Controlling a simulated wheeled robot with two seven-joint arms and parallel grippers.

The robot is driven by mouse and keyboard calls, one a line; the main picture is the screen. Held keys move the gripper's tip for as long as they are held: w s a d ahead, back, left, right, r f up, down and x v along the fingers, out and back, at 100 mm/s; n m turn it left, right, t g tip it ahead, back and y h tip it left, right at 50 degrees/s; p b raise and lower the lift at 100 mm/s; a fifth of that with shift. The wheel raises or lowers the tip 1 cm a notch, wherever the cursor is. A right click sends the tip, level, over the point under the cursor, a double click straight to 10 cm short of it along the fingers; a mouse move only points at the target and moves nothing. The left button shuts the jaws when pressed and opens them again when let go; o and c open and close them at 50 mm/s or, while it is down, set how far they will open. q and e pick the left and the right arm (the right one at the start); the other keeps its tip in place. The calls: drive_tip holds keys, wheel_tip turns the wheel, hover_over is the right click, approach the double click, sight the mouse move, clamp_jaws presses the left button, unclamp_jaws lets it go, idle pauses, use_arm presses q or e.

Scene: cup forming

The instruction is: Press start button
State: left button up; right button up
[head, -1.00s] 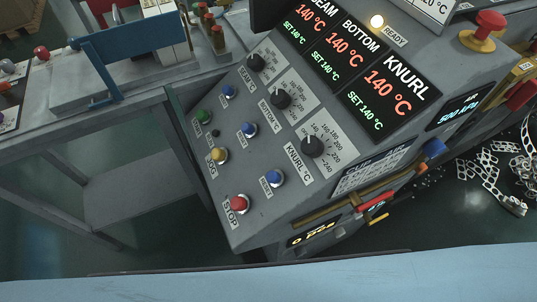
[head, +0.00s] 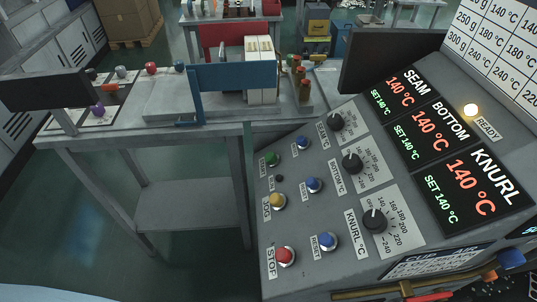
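The control panel (head: 330,255) is a sloped grey console right of centre in the head view. A green button (head: 271,159), whose label is too small to read, sits at its upper left. Below it are a yellow button (head: 277,201) and a red button (head: 285,256) labelled STOP. Several blue buttons stand to their right, the lowest (head: 328,241) labelled RESET. Three displays read SEAM, BOTTOM and KNURL (head: 474,184), each 140 °C with set 140 °C. The READY lamp (head: 471,110) is lit. Neither of my grippers is in view.
Three black knobs, the lowest (head: 375,221) by the KNURL label, stand right of the buttons. A grey bench (head: 150,127) with a blue plate (head: 235,77) stands left and behind. A dark screen (head: 385,60) rises behind the panel. Floor left of the panel is clear.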

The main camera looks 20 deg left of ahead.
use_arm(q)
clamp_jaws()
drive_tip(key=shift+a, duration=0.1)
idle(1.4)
